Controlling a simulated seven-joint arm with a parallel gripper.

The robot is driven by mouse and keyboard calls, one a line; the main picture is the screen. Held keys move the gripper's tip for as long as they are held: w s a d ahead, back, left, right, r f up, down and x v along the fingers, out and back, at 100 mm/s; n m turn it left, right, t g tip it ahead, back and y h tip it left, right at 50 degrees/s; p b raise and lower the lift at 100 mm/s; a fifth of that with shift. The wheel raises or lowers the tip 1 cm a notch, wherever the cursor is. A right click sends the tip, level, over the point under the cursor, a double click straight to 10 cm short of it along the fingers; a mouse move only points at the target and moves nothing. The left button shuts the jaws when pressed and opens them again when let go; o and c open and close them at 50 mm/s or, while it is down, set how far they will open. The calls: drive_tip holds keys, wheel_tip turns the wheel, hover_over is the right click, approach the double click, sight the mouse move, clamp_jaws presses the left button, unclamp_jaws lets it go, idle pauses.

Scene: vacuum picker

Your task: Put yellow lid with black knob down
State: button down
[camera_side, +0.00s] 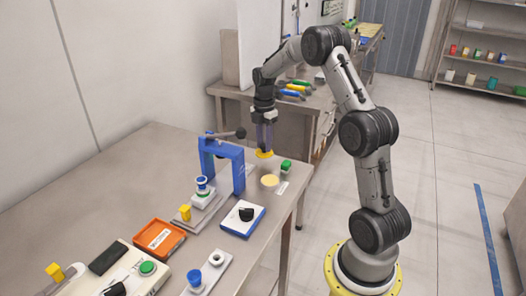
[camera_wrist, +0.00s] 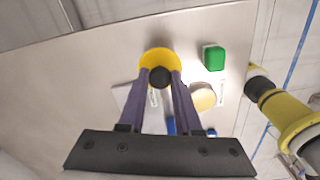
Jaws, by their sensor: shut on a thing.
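The yellow lid (camera_side: 264,154) shows in the side view at the far end of the table, below my gripper (camera_side: 263,147). In the wrist view the yellow lid (camera_wrist: 147,58) has a black knob (camera_wrist: 161,77) at its middle. My gripper (camera_wrist: 161,78) has its two purple fingers closed on the black knob, one on each side. The side view does not clearly show whether the lid touches the table or hangs just above it.
A pale yellow disc (camera_side: 270,181) and a green block (camera_side: 286,166) stand close by. A blue arch-shaped frame (camera_side: 238,170) rises to the left. A white-topped box with a black knob (camera_side: 243,219) and an orange tray (camera_side: 180,238) lie nearer. The table edge is close on the right.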

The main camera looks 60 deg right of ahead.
sight(263, 151)
drive_tip(key=shift+w+d+f, duration=0.2)
drive_tip(key=shift+w+f, duration=0.05)
drive_tip(key=shift+f, duration=1.7)
drive_tip(key=shift+f, duration=0.1)
drive_tip(key=c, duration=0.6)
unclamp_jaws()
drive_tip(key=shift+f, duration=0.1)
